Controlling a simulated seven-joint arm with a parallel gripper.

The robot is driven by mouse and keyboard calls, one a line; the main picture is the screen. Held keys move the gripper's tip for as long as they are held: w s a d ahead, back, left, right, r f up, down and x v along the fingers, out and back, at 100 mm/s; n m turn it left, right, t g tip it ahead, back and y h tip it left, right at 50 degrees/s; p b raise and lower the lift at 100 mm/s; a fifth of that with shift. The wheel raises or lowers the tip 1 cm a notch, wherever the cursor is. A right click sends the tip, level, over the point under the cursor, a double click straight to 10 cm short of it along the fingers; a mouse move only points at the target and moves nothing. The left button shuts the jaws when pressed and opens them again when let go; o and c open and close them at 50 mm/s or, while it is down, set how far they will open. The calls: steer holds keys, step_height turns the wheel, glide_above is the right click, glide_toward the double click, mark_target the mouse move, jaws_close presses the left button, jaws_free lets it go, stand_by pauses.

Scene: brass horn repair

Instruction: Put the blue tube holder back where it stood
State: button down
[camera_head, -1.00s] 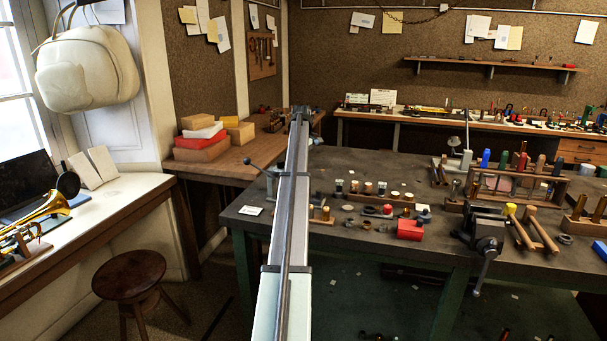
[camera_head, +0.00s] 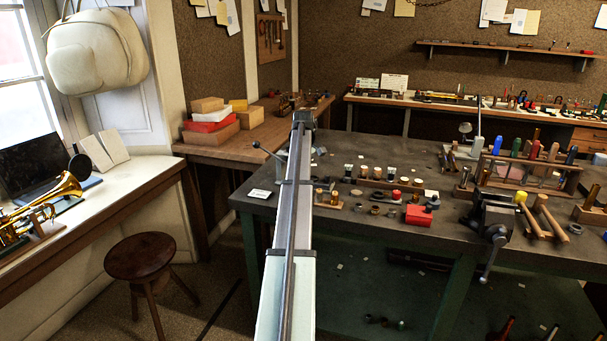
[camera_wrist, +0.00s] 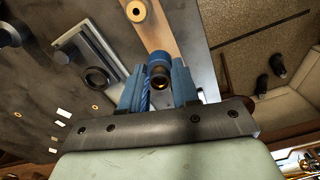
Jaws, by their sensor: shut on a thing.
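My gripper (camera_wrist: 157,88) shows in the wrist view with blue fingers shut on the blue tube holder (camera_wrist: 158,60). The holder is a short blue cylinder with a dark, brass-toned opening facing the camera. It sits between the fingers, above a wooden strip (camera_wrist: 176,20) and a dark surface. Whether it touches anything below cannot be told. In the head view my arm reaches away over the left part of the workbench (camera_head: 345,235); the fingers and the holder are hidden there.
In the wrist view a metal frame (camera_wrist: 88,45) and a dark ring (camera_wrist: 97,78) lie left of the holder. In the head view, small parts, a red box (camera_head: 418,215), a vise (camera_head: 495,215) and a tool rack (camera_head: 525,172) crowd the bench. A stool (camera_head: 141,256) stands left.

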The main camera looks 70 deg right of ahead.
steer(key=shift+f, duration=0.15)
steer(key=shift+f, duration=2.7)
steer(key=shift+f, duration=0.1)
steer(key=c, duration=0.8)
jaws_free()
steer(key=shift+o, duration=0.5)
steer(key=shift+o, duration=1.3)
